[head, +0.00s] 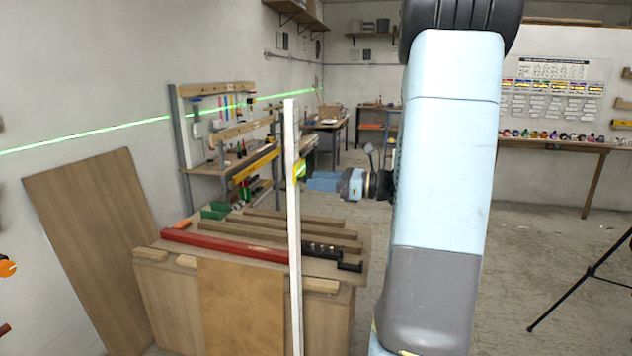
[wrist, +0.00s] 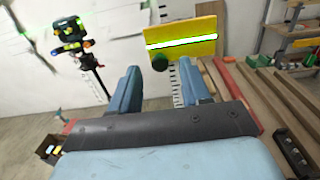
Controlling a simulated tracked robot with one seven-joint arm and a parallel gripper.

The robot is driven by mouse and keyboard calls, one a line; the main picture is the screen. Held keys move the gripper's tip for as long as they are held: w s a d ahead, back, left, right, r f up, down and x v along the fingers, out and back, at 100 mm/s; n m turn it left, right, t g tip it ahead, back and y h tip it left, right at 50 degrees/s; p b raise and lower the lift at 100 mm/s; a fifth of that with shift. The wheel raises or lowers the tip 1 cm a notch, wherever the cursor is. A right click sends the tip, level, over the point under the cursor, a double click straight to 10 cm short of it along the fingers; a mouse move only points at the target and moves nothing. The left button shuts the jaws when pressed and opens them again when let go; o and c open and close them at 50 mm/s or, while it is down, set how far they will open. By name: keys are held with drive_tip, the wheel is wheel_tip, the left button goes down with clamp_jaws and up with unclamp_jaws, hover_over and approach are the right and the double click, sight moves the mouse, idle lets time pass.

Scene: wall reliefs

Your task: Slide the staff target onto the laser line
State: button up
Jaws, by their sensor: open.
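The staff (head: 293,235) is a tall white upright pole in the head view. The yellow staff target (head: 299,179) sits on it, with a bright green patch. In the wrist view the target (wrist: 207,27) is a tilted yellow plate crossed by a bright white band with green edges. My gripper (head: 309,180) is right beside the target. In the wrist view my gripper (wrist: 159,75) is open, its blue fingers on either side of the knob, which appears just beyond the tips. I cannot tell whether they touch.
The green laser line (head: 85,134) runs along the left wall. A laser on a stand (wrist: 72,40) shows in the wrist view. A wooden workbench (head: 215,295) behind the staff bears timber strips and a red bar (head: 225,246). A tripod (head: 590,270) stands at right; floor between is clear.

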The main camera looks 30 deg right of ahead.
drive_tip(key=v, duration=1.2)
drive_tip(key=s+a+n+g+h, duration=0.2)
drive_tip(key=s+a+n+g, duration=0.2)
drive_tip(key=a+n+g, duration=0.85)
drive_tip(key=s+a+r+n+t+h, duration=0.1)
drive_tip(key=s+a+n+t+h, duration=0.5)
drive_tip(key=s+a+n+h, duration=0.4)
drive_tip(key=s+n+h, duration=0.1)
drive_tip(key=n, duration=0.2)
drive_tip(key=shift+s+n+h, duration=0.2)
drive_tip(key=shift+n+h, duration=0.1)
drive_tip(key=shift+n, duration=0.05)
drive_tip(key=shift+a+r, duration=0.1)
drive_tip(key=shift+a, duration=0.05)
drive_tip(key=shift+c, duration=0.4)
